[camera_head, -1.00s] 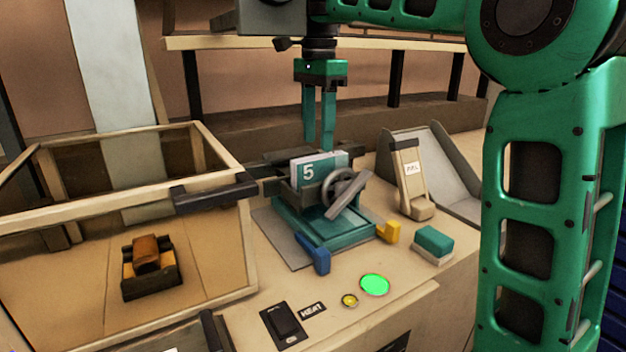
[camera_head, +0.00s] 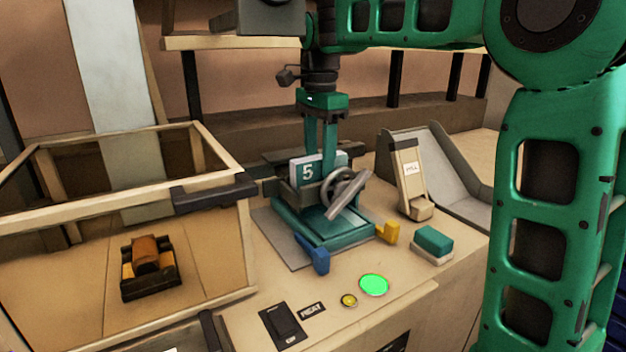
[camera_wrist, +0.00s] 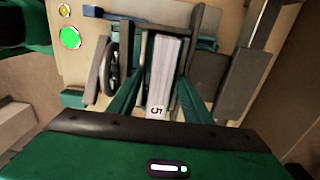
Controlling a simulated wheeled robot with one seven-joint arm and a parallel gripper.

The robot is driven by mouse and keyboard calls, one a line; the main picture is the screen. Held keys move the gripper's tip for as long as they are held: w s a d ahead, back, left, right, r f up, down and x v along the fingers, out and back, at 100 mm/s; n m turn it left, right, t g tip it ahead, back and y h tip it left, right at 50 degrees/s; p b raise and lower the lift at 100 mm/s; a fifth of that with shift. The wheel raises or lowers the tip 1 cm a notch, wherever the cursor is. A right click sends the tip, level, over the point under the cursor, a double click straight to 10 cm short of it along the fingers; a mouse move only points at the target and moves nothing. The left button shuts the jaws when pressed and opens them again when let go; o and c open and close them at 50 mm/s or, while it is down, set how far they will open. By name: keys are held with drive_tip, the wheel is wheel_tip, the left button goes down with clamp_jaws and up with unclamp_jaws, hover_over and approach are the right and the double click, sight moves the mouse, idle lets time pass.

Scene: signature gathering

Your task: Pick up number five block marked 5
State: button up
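The block marked 5 (camera_head: 307,171) is a pale and teal slab standing upright in a teal vise-like press (camera_head: 322,229) with a grey handwheel. In the wrist view the block (camera_wrist: 166,65) shows from above, with a 5 on its near end. My gripper (camera_head: 322,152) points down at the block from above. In the wrist view its two teal fingers lie on either side of the block, with small gaps that show it open. The fingertips are partly hidden by the block and press.
A wood-framed glass box (camera_head: 215,185) stands at left with an orange-brown item (camera_head: 148,255) inside. A tan stand (camera_head: 411,178) and a teal-and-white block (camera_head: 433,243) are at right. A green button (camera_head: 374,285) and a black switch (camera_head: 283,325) are in front.

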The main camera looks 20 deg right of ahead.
clamp_jaws()
drive_tip(key=shift+r, duration=0.1)
